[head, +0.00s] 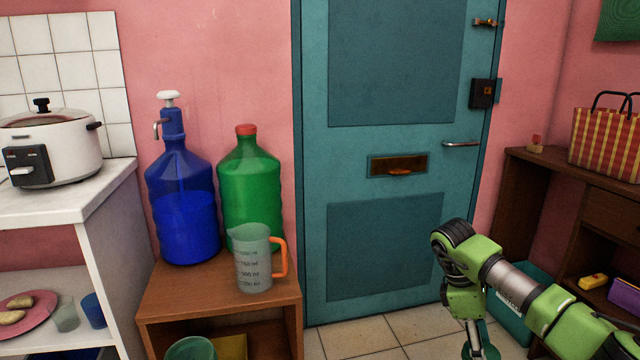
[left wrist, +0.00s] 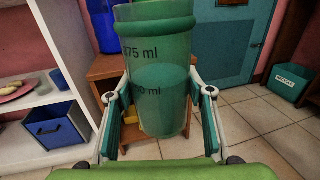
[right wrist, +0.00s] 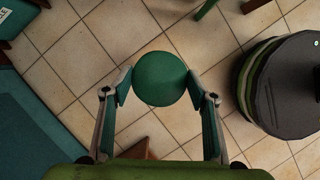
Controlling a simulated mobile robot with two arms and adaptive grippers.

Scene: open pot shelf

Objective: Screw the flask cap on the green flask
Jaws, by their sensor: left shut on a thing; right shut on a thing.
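The green flask (left wrist: 165,45) is translucent, with ml markings and liquid inside. It stands upright in the left wrist view; its top is cut off by the frame edge. My left gripper (left wrist: 160,100) is shut around the flask's lower body, one finger on each side. The flask cap (right wrist: 160,79) is a round green disc in the right wrist view. My right gripper (right wrist: 160,84) is shut on it, with a fingertip at each side and tiled floor below. Flask and cap are apart. In the head view my right arm is at lower right; the left gripper is out of frame.
A low wooden stand (head: 205,285) bears a blue pump bottle (head: 185,205), a large green bottle with a red cap (head: 250,185) and a measuring jug (head: 252,262). A white shelf unit (head: 105,235) stands left. A teal bin (left wrist: 289,83) is by the door. The floor between is clear.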

